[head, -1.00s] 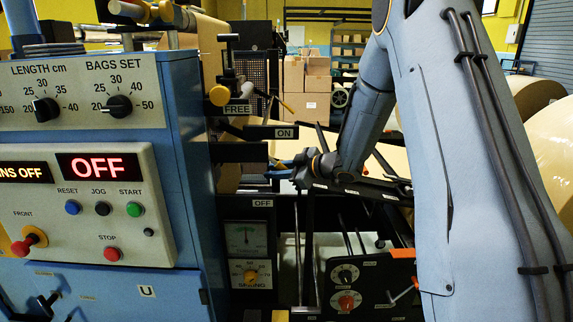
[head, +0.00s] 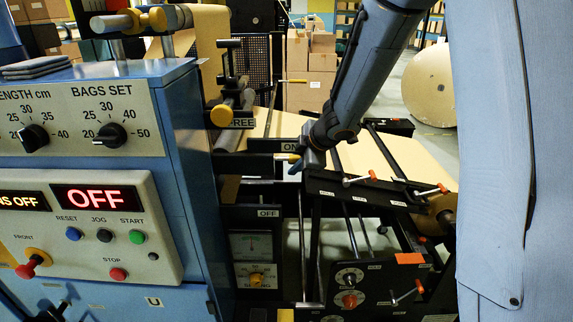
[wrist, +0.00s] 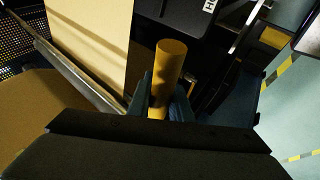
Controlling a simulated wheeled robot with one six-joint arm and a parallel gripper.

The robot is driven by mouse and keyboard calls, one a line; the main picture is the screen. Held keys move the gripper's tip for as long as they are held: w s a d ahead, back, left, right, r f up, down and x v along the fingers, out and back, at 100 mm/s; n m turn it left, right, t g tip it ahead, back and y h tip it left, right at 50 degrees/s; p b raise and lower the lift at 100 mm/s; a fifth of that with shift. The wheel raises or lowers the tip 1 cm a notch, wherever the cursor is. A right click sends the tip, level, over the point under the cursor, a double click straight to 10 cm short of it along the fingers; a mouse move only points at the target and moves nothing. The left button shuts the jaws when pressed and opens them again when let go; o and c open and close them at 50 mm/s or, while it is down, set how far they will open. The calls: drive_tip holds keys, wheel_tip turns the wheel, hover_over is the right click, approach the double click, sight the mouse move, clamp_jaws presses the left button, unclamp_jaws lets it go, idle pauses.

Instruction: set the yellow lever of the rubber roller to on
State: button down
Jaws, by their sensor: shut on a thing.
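The yellow lever's round grip (wrist: 169,72) stands between my gripper's fingers in the wrist view. My gripper (head: 295,167) is shut on it, with a finger on each side. In the head view the gripper sits just below the ON plate (head: 288,146) and well above the OFF plate (head: 266,213). There the gripper and wrist hide most of the lever, so I cannot tell whether it is at the end of its travel.
Left of the gripper is the blue control cabinet (head: 186,150), its display reading OFF. Another yellow knob (head: 221,115) sits by the FREE plate (head: 242,123). Kraft paper (head: 370,155) runs behind my wrist. Orange-tipped handles (head: 430,190) stick out at the right.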

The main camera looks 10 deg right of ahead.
drive_tip(key=shift+r, duration=0.15)
idle(0.4)
drive_tip(key=c, duration=1.6)
unclamp_jaws()
drive_tip(key=v, duration=0.7)
drive_tip(key=shift+s+r, duration=0.2)
drive_tip(key=shift+r, duration=0.15)
drive_tip(key=shift+d, duration=0.1)
